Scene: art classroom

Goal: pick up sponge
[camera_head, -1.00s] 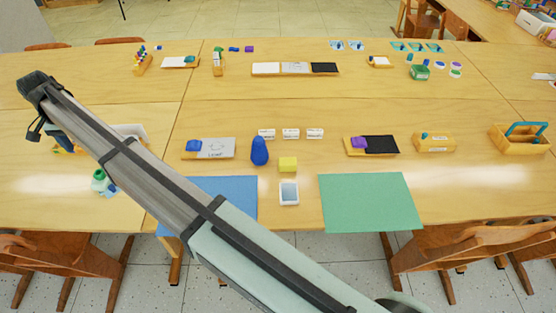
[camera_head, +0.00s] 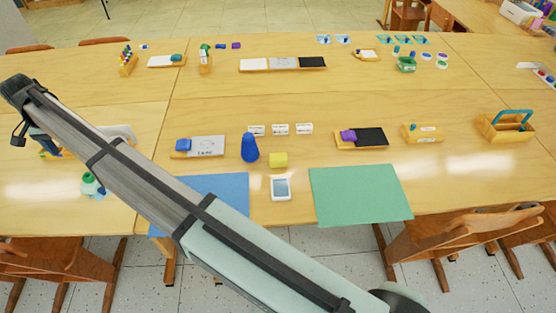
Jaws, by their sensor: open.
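My arm crosses from lower right to upper left. My gripper (camera_head: 19,133) shows only as a dark piece at the arm's far end, partly hidden, open and well left of the yellow block. I see nothing held.
A blue mat (camera_head: 222,190) lies partly under my arm, and a green mat (camera_head: 360,195) lies to the right. A yellow box (camera_head: 422,133) and a caddy with a teal handle (camera_head: 504,127) stand farther right. Chairs (camera_head: 465,235) line the front edge.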

